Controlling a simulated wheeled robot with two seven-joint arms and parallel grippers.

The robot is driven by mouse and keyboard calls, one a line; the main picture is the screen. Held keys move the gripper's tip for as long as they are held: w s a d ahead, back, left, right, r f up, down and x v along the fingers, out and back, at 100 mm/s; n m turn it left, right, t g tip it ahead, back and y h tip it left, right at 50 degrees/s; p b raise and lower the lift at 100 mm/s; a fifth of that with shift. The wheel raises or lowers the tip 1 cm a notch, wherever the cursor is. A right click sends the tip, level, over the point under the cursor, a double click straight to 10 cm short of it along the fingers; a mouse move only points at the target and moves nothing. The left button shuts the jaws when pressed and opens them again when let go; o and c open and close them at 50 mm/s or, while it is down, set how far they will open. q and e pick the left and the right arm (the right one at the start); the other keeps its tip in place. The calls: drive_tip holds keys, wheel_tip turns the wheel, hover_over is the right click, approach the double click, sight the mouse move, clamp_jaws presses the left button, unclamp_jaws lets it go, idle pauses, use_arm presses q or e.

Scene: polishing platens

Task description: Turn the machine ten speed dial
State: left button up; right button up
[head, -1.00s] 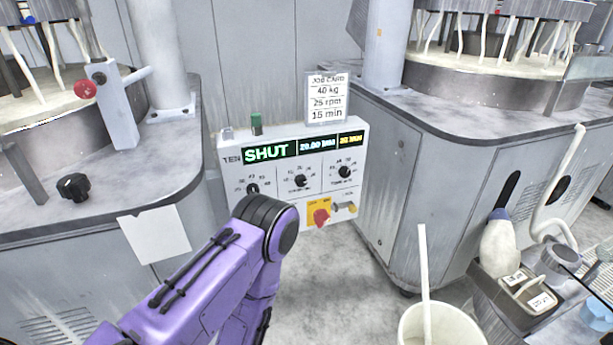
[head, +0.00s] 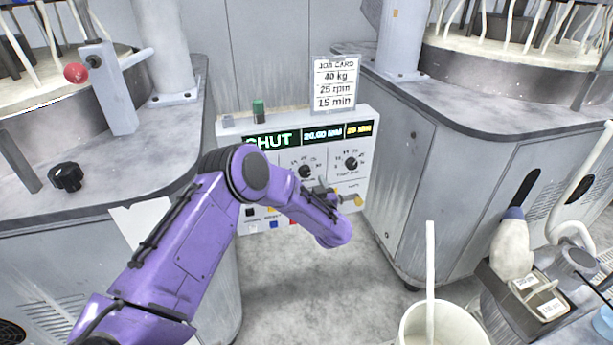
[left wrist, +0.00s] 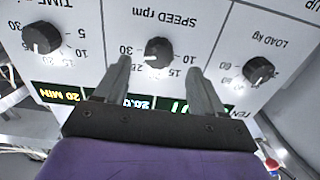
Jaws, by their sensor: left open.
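The control panel (head: 229,140) of machine ten stands between two machines. Its speed dial (head: 305,171) is a black knob in the middle of a row of three. In the left wrist view the panel appears upside down, with the speed dial (left wrist: 157,52) under "SPEED rpm". My left gripper (left wrist: 158,67) is open, its two fingertips on either side of that dial's picture. I cannot tell whether the fingers touch it. In the head view the left gripper (head: 323,188) is just below and in front of the dial. My left forearm hides the panel's lower left, including the load dial. My right gripper is not visible.
The time dial (head: 351,162) and load dial (left wrist: 258,70) flank the speed dial. A job card (head: 337,85) on top reads 40 kg, 25 rpm, 15 min. A white bucket (head: 443,327) is on the floor front right.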

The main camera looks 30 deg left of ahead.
sight(306, 174)
use_arm(q)
drive_tip(key=x, duration=0.4)
drive_tip(key=shift+w+a, duration=0.15)
drive_tip(key=shift+w, duration=0.05)
drive_tip(key=shift+f, duration=0.1)
drive_tip(key=c, duration=1.1)
drive_tip(key=shift+o, duration=0.2)
drive_tip(key=n+b, duration=0.2)
drive_tip(key=n, duration=0.1)
drive_tip(key=shift+f+n, duration=0.1)
drive_tip(key=shift+n, duration=0.3)
drive_tip(key=shift+n+b, duration=0.9)
drive_tip(key=shift+n, duration=0.9)
drive_tip(key=o, duration=1.1)
drive_tip(key=shift+c, duration=0.2)
